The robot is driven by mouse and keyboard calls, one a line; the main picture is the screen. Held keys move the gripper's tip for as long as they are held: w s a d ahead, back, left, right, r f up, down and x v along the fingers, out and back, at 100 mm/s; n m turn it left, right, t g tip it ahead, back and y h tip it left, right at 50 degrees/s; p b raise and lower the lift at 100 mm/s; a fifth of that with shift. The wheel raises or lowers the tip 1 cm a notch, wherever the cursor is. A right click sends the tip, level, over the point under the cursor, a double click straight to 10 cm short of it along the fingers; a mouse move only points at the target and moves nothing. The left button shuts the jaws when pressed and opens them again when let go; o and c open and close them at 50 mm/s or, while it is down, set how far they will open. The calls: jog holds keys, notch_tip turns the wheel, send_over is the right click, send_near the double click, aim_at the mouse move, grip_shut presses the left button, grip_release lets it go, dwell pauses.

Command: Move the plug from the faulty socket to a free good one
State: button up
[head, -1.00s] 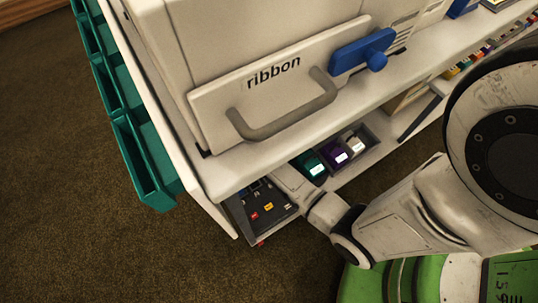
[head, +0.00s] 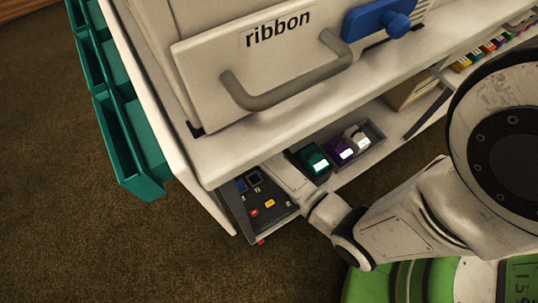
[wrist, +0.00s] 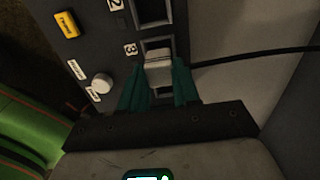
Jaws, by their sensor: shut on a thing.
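In the wrist view my gripper (wrist: 160,84), with teal fingers, is shut on a pale grey plug (wrist: 158,66). The plug is at the socket (wrist: 157,43) beside the label 3. I cannot tell how deep it sits. A black cable (wrist: 240,58) runs off to the right. Another dark socket (wrist: 151,10), beside the label 2, is partly cut off at the top edge. In the head view the dark panel (head: 262,212) lies on the lower shelf. My arm reaches in there and my gripper and the plug are hidden. No fault mark shows clearly.
The panel carries a yellow button (wrist: 66,24) and a white knob (wrist: 103,83). A grey tray (head: 374,134) of coloured items stands beside it. Above hang the shelf edge (head: 300,140) and the "ribbon" drawer (head: 215,75). Teal bins (head: 130,150) line the left side.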

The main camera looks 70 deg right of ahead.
jog(key=shift+f, duration=0.3)
dwell(0.4)
jog(key=shift+f+b, duration=0.65)
jog(key=shift+f, duration=0.5)
jog(key=shift+f, duration=0.2)
jog(key=o, duration=1.1)
jog(key=shift+r, duration=0.1)
notch_tip(320, 180, up, 11)
jog(key=p, duration=0.5)
jog(key=shift+f, duration=0.2)
